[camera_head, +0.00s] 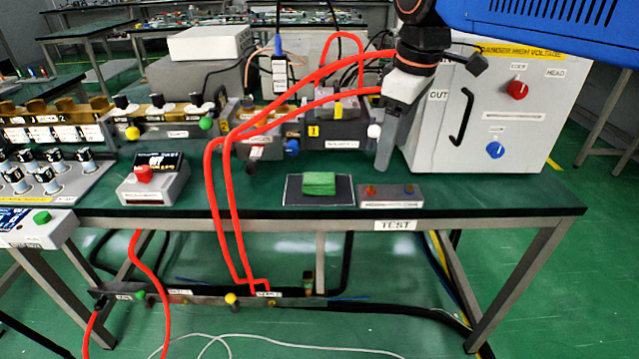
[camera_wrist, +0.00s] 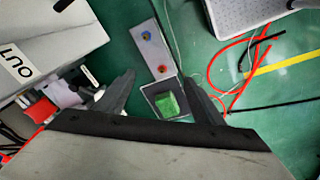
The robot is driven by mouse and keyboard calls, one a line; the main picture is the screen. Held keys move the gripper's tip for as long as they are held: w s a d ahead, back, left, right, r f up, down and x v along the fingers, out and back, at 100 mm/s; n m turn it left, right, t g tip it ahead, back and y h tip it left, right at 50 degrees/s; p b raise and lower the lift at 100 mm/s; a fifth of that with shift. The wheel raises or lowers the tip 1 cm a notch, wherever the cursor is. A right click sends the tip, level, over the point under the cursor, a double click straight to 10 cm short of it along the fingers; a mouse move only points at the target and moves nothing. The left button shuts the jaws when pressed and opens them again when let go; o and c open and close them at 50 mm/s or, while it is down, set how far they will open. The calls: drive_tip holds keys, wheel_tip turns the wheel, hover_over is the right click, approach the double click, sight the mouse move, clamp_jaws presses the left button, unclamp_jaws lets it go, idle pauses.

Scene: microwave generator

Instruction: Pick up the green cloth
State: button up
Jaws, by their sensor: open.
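The green cloth (camera_head: 320,184) lies folded on a dark mat (camera_head: 294,196) near the front edge of the green bench. In the wrist view the cloth (camera_wrist: 167,104) shows between the two fingers, some way beyond them. My gripper (camera_head: 384,166) hangs above the bench, to the right of the cloth and beside the white high-voltage box. In the wrist view the gripper (camera_wrist: 165,85) has its fingers spread apart with nothing between them.
A small grey panel with red and blue knobs (camera_head: 390,196) is just right of the mat. The white box (camera_head: 505,110) stands close on the right. Red cables (camera_head: 213,170) run left of the mat. A small unit with a red button (camera_head: 153,180) stands further left.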

sight(319, 178)
drive_tip(key=w+a+r+n+g, duration=0.1)
drive_tip(key=w+a+r+n, duration=0.2)
drive_tip(key=a, duration=0.4)
drive_tip(key=w+a+r+n+g, duration=0.1)
drive_tip(key=w+a+r+n, duration=0.25)
drive_tip(key=a, duration=0.25)
drive_tip(key=shift+h, duration=0.3)
drive_tip(key=f, duration=1.8)
drive_tip(key=shift+s+a, duration=0.15)
drive_tip(key=shift+a, duration=0.2)
drive_tip(key=c, duration=1.1)
